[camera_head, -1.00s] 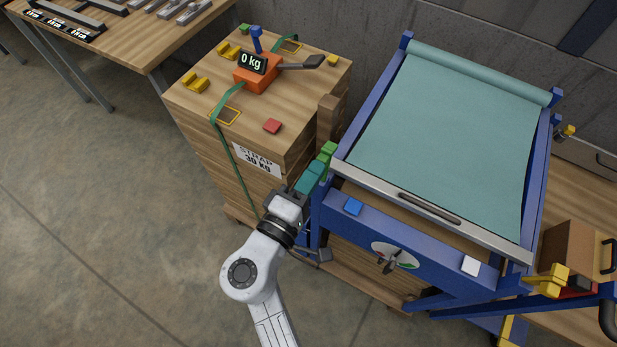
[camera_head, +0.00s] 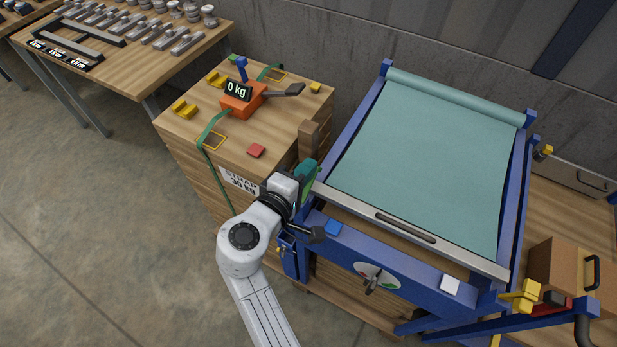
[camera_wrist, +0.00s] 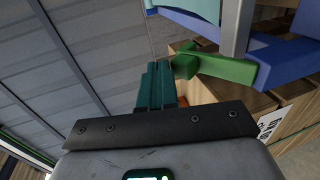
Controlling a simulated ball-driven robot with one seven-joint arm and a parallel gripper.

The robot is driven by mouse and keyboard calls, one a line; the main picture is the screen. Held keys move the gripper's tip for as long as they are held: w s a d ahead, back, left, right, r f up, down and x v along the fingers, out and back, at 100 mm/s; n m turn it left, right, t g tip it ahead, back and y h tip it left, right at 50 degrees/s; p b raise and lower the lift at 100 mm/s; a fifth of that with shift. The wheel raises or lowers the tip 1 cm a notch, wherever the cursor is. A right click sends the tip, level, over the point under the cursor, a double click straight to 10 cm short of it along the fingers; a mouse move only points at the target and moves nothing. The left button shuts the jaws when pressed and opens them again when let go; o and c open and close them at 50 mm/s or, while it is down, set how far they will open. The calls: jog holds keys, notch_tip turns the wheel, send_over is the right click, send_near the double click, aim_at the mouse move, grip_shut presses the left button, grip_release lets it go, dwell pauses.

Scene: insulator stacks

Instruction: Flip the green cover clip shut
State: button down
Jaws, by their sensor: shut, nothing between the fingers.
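The green cover clip shows in the wrist view (camera_wrist: 228,70) as a bright green bar with a blocky end, lying against the blue frame beside a grey upright. In the head view it is almost wholly hidden behind my gripper. My gripper (camera_wrist: 157,68) has teal fingers that are shut and empty. Their tips are just left of the clip's blocky end in the wrist view; whether they touch it I cannot tell. In the head view my gripper (camera_head: 308,171) is at the left front corner of the blue frame (camera_head: 347,130). The teal cover sheet (camera_head: 430,150) lies stretched across the frame.
A silver bar (camera_head: 465,254) with a dark handle crosses the frame's front. A wooden stack (camera_head: 280,128) with an orange ratchet (camera_head: 241,99) and green strap stands close on the left. A wooden post (camera_head: 308,140) rises near my gripper. The floor at lower left is clear.

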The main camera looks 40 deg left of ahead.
jog(key=shift+w+a+g, duration=0.2)
jog(key=shift+w+g, duration=0.3)
jog(key=shift+w, duration=0.1)
jog(key=shift+w+f+g+h, duration=0.3)
jog(key=shift+f, duration=0.1)
jog(key=shift+w+a+f+b, duration=0.25)
jog(key=shift+w+f+b, duration=0.55)
jog(key=shift+w, duration=0.2)
jog(key=shift+r, duration=0.1)
dwell(0.3)
